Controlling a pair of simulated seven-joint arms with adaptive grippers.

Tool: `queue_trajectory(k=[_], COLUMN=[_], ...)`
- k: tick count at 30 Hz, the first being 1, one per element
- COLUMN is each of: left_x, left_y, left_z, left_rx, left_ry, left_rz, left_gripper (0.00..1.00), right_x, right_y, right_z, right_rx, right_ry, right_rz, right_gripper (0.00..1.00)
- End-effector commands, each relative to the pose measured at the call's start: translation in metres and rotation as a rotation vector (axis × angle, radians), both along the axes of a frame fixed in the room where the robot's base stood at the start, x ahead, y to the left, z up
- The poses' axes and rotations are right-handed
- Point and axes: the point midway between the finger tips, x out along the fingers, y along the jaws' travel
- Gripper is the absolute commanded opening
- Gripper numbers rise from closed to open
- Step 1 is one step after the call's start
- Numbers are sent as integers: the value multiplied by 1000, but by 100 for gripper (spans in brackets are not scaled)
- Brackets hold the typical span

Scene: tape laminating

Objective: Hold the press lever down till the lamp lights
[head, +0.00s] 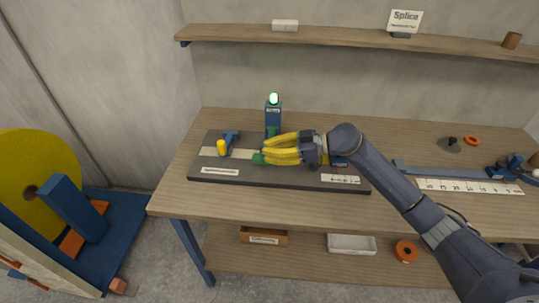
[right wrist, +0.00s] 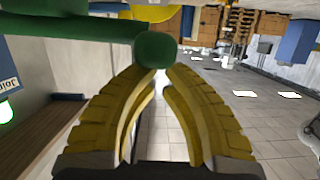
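The press (head: 273,117) is a blue post on the dark board, and the lamp (head: 273,98) on top glows white-green. The lamp's green glow also shows at the left edge of the right wrist view (right wrist: 6,112). The lever's green end (head: 258,158) is low over the board in the head view. My right gripper (head: 264,150) has its yellow fingers drawn together, with the tips at the green lever end (right wrist: 155,50). The end hides part of the tips, and I see no clear grip around it. My left gripper is not in view.
The dark board (head: 235,178) also carries a yellow roll (head: 221,147) on a blue holder. A ruler strip (head: 470,186) and blue parts lie at the right of the bench. A shelf (head: 340,37) runs above. The bench's left front corner is clear.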

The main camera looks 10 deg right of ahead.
Motion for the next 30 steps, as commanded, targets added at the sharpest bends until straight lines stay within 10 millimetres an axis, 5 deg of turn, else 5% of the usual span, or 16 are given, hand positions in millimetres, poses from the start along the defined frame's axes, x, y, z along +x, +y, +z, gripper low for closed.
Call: queue_trajectory(k=[3, 18, 30], left_x=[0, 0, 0], left_y=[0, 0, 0], left_z=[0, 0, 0], left_rx=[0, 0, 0], left_ry=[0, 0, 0], left_rz=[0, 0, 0], left_gripper=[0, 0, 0], right_x=[0, -21, -25], right_y=[4, -76, -91], right_z=[23, 43, 48], right_rx=[-1, 3, 6], right_ry=[-5, -5, -7], right_rz=[9, 5, 6], right_gripper=[0, 0, 0])
